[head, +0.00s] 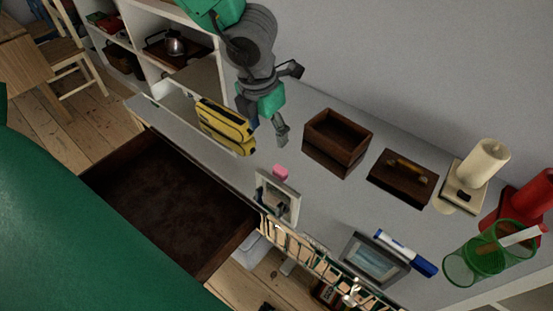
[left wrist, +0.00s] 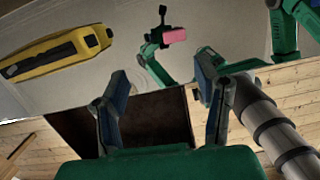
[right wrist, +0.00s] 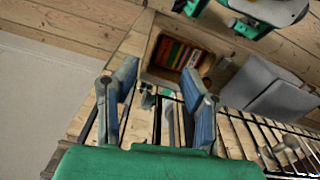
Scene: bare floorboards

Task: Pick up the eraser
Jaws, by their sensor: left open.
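The eraser is likely the small pink block (head: 280,172) on the grey desk top, just behind the standing photo frame. In the left wrist view a pink block (left wrist: 174,34) shows beyond the fingers, beside a green and dark part I cannot identify. My left gripper (head: 279,105) is open and empty above the desk, farther back than the eraser and apart from it. Its two spread fingers (left wrist: 163,88) show in the left wrist view. My right gripper (right wrist: 158,85) is open and empty over the floor and a wire rack; it is outside the head view.
A yellow-black case (head: 225,127) lies left of the eraser. An open wooden box (head: 337,142), a wooden lidded block (head: 402,179), a candle (head: 484,163) and a green mesh cup (head: 474,262) stand rightward. A photo frame (head: 279,198) stands near the desk's front edge, above an open drawer (head: 165,205).

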